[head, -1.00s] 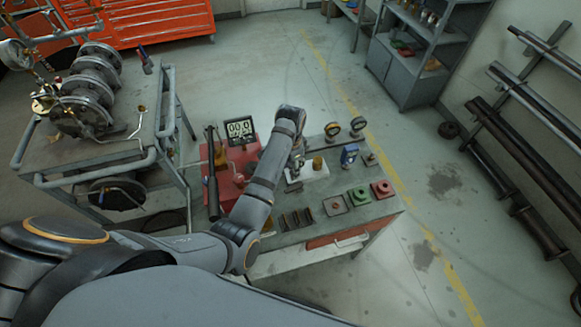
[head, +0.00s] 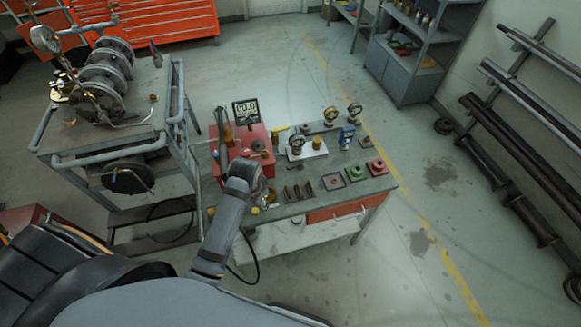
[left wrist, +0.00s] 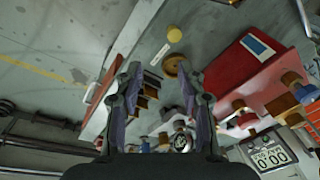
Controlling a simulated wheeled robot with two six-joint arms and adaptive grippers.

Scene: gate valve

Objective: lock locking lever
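No part is clearly recognisable as the locking lever. My left arm reaches over the bench's near-left edge, beside the red pump unit (head: 258,145). Its wrist hides the fingers in the head view. In the left wrist view my left gripper (left wrist: 158,85) is open and empty, its fingers wide apart. A brass disc (left wrist: 172,66) and yellow knob (left wrist: 174,34) appear between and beyond them. My right gripper is not in view.
The cart (head: 105,158) stands left. Floor right of the bench is clear.

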